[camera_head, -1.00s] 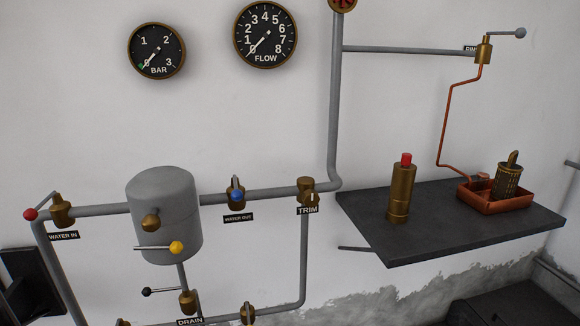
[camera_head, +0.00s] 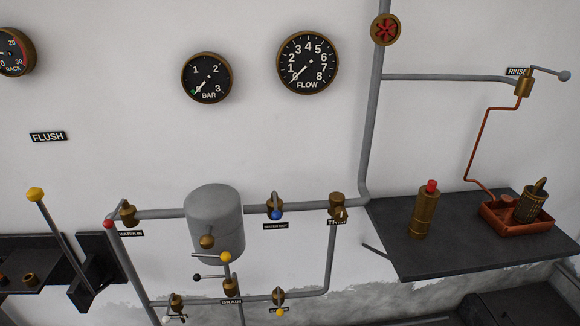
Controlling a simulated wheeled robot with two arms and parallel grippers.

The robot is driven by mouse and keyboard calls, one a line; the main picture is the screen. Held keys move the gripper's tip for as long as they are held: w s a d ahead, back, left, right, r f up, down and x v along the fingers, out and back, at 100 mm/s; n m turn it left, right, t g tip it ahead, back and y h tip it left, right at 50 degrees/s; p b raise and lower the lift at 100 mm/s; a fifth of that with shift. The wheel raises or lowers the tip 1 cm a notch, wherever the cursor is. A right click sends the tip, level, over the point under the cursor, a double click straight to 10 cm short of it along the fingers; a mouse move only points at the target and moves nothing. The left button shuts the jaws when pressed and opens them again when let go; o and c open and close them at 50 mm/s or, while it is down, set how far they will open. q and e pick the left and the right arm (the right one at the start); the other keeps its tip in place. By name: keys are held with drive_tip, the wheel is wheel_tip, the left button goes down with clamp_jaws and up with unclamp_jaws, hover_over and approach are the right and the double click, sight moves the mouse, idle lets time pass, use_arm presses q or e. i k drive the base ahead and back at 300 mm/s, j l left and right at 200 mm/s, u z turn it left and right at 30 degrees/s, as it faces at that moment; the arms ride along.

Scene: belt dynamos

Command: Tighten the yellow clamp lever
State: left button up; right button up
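A short horizontal lever with a yellow knob (camera_head: 225,257) is at the lower front of the grey tank (camera_head: 214,222), just below a brass fitting (camera_head: 207,242). The knob is at the lever's right end. A second, longer lever with a yellow top (camera_head: 35,194) stands tilted at the far left, above a dark bracket (camera_head: 98,270). Neither picture marks which one is the clamp lever. Neither of my grippers is in view.
Grey pipes with the red-knobbed WATER IN valve (camera_head: 128,215), blue-knobbed WATER OUT valve (camera_head: 276,213) and black-knobbed DRAIN lever (camera_head: 197,277) surround the tank. A dark shelf (camera_head: 440,262) juts out at right, carrying a brass cylinder (camera_head: 424,212) and a copper tray (camera_head: 497,221).

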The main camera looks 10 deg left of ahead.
sight(226, 256)
drive_tip(key=l, duration=0.65)
drive_tip(key=k+l, duration=0.1)
drive_tip(key=l, duration=0.55)
drive_tip(key=i+j, duration=0.1)
drive_tip(key=j, duration=0.2)
drive_tip(key=j+u, duration=0.1)
drive_tip(key=j, duration=0.25)
drive_tip(key=i, duration=0.05)
